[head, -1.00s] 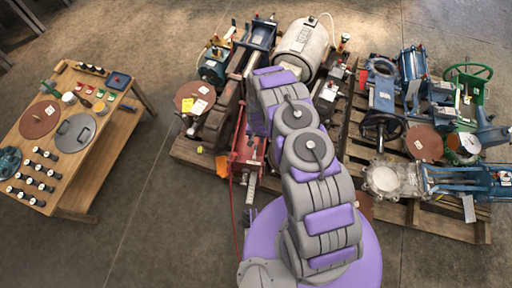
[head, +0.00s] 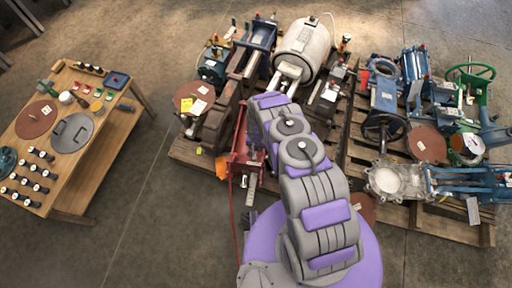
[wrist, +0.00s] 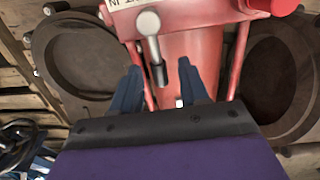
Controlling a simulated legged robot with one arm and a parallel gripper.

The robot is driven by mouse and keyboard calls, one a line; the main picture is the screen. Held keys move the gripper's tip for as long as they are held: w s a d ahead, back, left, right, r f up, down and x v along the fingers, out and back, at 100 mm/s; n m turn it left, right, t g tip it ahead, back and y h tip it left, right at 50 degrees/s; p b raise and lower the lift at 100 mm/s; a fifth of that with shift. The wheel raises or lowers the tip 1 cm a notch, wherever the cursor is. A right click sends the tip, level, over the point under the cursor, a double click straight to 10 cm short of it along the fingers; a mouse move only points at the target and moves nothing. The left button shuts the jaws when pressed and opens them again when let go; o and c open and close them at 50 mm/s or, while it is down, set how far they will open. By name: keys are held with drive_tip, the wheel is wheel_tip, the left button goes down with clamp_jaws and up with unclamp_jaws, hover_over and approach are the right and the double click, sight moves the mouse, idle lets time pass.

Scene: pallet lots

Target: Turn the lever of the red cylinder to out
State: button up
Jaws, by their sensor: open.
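The red cylinder (head: 240,142) lies on the left pallet in the head view, partly hidden behind my arm. In the wrist view the red cylinder (wrist: 193,62) fills the upper middle, with a white label at its top. Its lever (wrist: 150,28) has a round grey hub and a short arm with a dark end pointing down in the picture. My gripper (wrist: 158,85) is open, its two dark blue fingers on either side of the lever's dark end in the picture. I cannot tell whether they touch it. The gripper is hidden in the head view.
Other cylinders and machine parts crowd the left pallet (head: 190,155) and the right pallet (head: 455,230). A large cream motor (head: 303,45) stands behind my arm. A wooden table (head: 125,120) with small parts is at the left. The floor between table and pallets is clear.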

drive_tip(key=shift+c, duration=0.2)
clamp_jaws()
idle(0.4)
